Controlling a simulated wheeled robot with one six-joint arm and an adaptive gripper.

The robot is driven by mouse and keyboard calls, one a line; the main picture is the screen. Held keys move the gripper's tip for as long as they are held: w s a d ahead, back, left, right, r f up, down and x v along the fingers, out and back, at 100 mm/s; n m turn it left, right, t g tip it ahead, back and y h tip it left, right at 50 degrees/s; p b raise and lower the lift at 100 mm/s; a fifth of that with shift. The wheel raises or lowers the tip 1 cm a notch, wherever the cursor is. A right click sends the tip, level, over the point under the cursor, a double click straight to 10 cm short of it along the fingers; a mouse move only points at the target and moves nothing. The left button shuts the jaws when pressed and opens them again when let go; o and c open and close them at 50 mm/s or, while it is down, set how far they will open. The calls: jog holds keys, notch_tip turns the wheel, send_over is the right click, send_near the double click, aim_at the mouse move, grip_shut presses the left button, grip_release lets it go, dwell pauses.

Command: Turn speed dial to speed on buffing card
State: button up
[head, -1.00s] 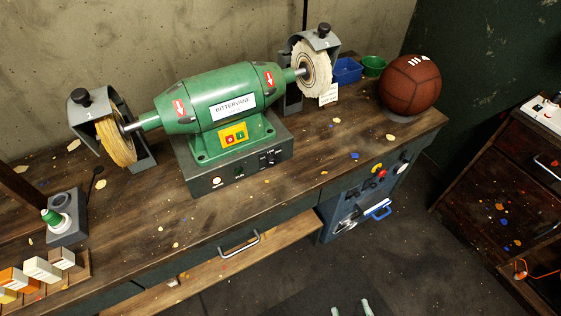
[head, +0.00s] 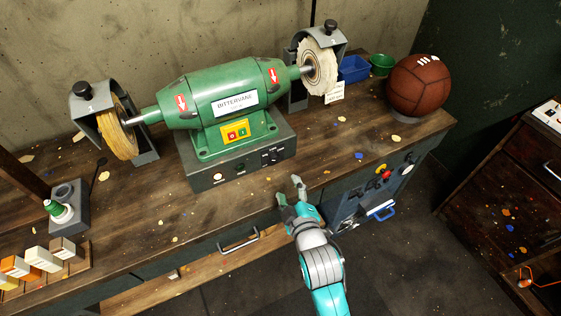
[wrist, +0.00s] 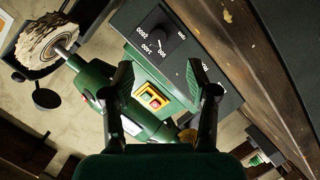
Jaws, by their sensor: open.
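The speed dial (wrist: 158,43) is a dark knob with a pale pointer on the grey base of the green buffing machine. White numbers surround it in the wrist view; 2000 and 1400 seem readable. In the head view the dial (head: 270,156) is small at the base's right front. The white buffing card (head: 335,91) hangs by the right wheel; its writing is too small to read. My gripper (head: 290,190) is open and empty in front of the bench edge, below and right of the dial, apart from it. Its fingers (wrist: 158,72) point toward the dial panel.
The green machine (head: 228,92) carries a yellow wheel (head: 118,128) and a white wheel (head: 320,67). A red and green switch (head: 235,131) sits above the base. A brown ball (head: 418,86) stands right. The bench top (head: 325,150) right of the base is mostly clear.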

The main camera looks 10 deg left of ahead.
aim_at(276, 160)
jog(key=x, duration=1.1)
jog(key=shift+w+a+r, duration=0.3)
jog(key=shift+a+r, duration=0.05)
jog(key=shift+a, duration=0.05)
grip_shut()
